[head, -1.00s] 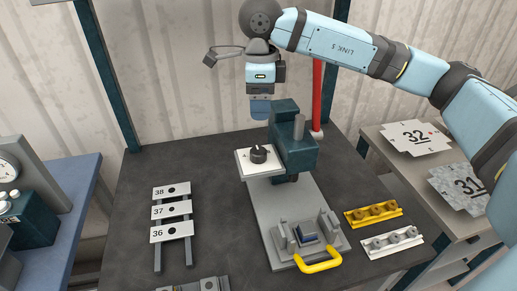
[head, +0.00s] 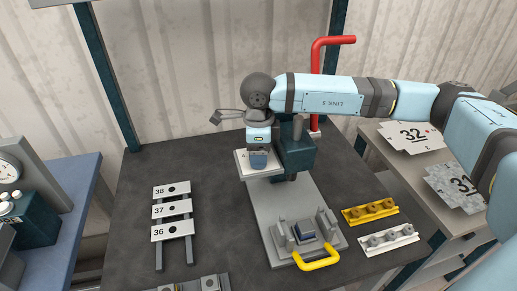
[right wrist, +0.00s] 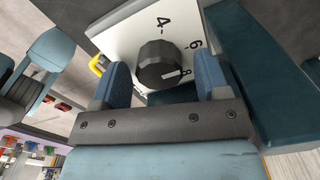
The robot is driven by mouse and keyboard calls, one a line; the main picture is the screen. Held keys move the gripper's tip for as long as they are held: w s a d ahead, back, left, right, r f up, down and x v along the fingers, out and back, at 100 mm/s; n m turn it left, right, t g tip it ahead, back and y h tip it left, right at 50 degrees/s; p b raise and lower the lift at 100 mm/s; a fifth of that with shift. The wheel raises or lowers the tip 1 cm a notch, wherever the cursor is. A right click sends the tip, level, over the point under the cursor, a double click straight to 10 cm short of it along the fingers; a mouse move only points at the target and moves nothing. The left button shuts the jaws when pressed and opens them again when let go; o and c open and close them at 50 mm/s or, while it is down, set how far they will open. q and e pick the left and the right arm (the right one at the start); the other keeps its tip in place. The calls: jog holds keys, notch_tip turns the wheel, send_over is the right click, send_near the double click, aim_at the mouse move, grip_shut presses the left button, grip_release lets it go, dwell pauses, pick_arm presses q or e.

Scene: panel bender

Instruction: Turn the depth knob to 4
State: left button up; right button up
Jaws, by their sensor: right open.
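The depth knob (right wrist: 158,66) is dark and faceted, on a white dial plate (right wrist: 125,28) marked 4, 6 and 8 in the right wrist view. A short light mark shows on the knob's side near the 8; I cannot tell its exact setting. My right gripper (right wrist: 163,70) is open, with one blue finger on each side of the knob. Small gaps seem to remain between fingers and knob. In the head view my right gripper (head: 259,160) points down over the dial plate (head: 243,166) and hides the knob. My left gripper is not in view.
A dark teal block (head: 297,152) stands right beside the dial plate. A red bent pipe (head: 316,85) rises behind it. In front are a clamp fixture with a yellow handle (head: 320,260) and yellow and white racks. Numbered plates (head: 171,211) lie left, with clear tabletop between.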

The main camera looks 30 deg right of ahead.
jog(key=c, duration=0.9)
jog(key=shift+c, duration=0.2)
